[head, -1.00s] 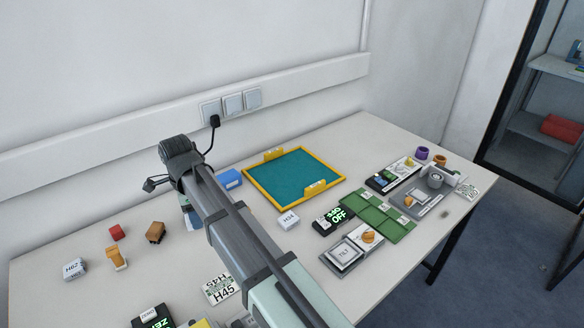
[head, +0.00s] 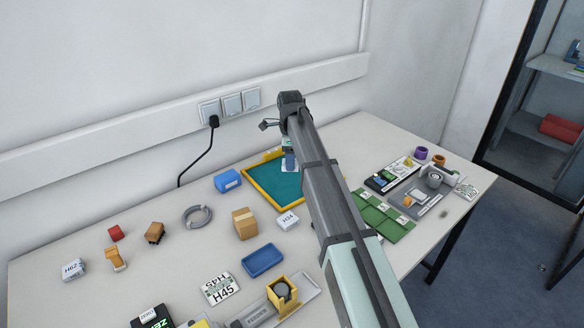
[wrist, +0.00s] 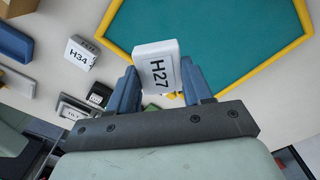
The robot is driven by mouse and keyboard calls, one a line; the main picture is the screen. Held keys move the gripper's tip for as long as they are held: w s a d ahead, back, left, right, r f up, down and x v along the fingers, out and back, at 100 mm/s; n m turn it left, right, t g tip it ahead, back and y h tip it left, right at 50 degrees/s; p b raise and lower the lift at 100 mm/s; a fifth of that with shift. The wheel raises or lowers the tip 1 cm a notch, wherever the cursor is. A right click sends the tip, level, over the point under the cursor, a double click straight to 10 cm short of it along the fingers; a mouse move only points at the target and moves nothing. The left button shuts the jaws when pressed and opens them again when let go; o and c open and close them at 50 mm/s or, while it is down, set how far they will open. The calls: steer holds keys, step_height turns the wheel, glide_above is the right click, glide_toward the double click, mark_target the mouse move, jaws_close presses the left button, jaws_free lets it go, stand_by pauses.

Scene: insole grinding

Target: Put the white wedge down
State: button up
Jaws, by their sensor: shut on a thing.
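The white wedge, marked H27 (wrist: 157,62), is between the two blue fingers of my gripper (wrist: 160,88) in the wrist view. My gripper is shut on it. In the head view my gripper (head: 290,161) is over the teal mat (head: 270,186) with a yellow rim, and the wedge is mostly hidden behind the arm. I cannot tell whether the wedge touches the mat.
A white H34 block (head: 288,221) sits just in front of the mat. A blue box (head: 228,180) stands left of it. A cardboard box (head: 244,223), grey ring (head: 197,216) and blue tray (head: 262,260) lie nearer. Green panels (head: 385,217) are at the right.

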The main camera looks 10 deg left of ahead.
steer(key=w+d, duration=0.1)
steer(key=w, duration=0.3)
glide_above(292, 175)
steer(key=shift+m, duration=0.4)
steer(key=shift+w+f, duration=0.1)
steer(key=shift+f, duration=4.5)
steer(key=shift+f, duration=0.1)
steer(key=o, duration=1)
step_height(292, 175, up, 12)
